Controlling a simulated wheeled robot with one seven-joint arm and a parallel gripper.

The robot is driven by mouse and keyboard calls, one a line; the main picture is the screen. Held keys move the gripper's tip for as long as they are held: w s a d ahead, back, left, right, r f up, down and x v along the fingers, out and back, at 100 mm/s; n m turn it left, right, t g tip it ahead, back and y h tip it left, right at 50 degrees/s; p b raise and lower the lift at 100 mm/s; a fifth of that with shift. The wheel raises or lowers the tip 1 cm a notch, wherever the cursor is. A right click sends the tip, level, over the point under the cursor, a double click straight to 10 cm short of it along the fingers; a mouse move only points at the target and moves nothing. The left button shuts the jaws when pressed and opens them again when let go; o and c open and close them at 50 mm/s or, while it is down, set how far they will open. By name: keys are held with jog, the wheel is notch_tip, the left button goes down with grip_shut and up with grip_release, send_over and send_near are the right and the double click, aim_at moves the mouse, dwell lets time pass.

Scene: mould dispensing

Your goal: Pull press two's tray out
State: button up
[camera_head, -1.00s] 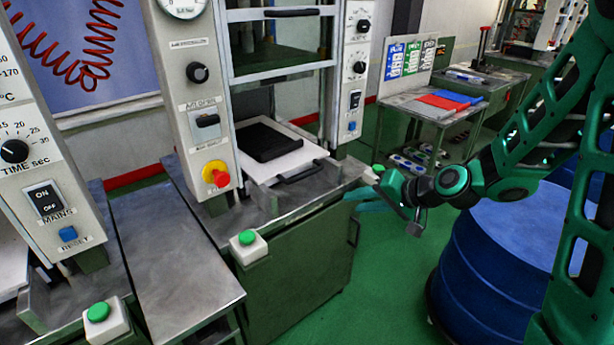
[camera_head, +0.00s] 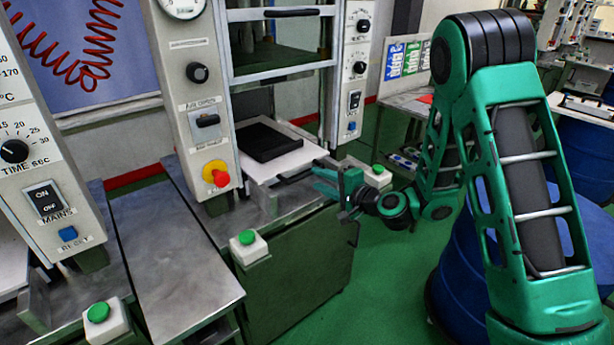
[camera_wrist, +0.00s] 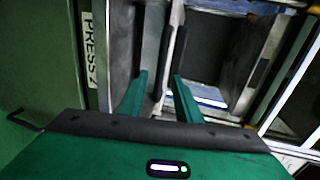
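Press two's tray (camera_head: 268,168) is a white plate that sits on the bed of the middle press, with a flat black mould (camera_head: 268,140) on it. A dark bar handle (camera_head: 296,174) is at its front edge. My gripper (camera_head: 322,180) is at the front right of the tray, close to the handle. In the wrist view the two green fingers (camera_wrist: 158,84) are apart, with a narrow pale upright strip showing between them. I cannot tell whether they touch the handle. A "PRESS 2" label (camera_wrist: 90,50) shows at the left there.
Green push buttons on white boxes stand at the bench front (camera_head: 248,246) and right corner (camera_head: 377,176), the latter close to my gripper. A red stop knob (camera_head: 216,174) is on the press's left column. A blue drum (camera_head: 458,262) stands at right. Green floor lies before the bench.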

aim_at(309, 175)
jog(key=x, duration=0.6)
jog(key=shift+w+a, duration=0.25)
jog(key=shift+w, duration=0.05)
grip_shut()
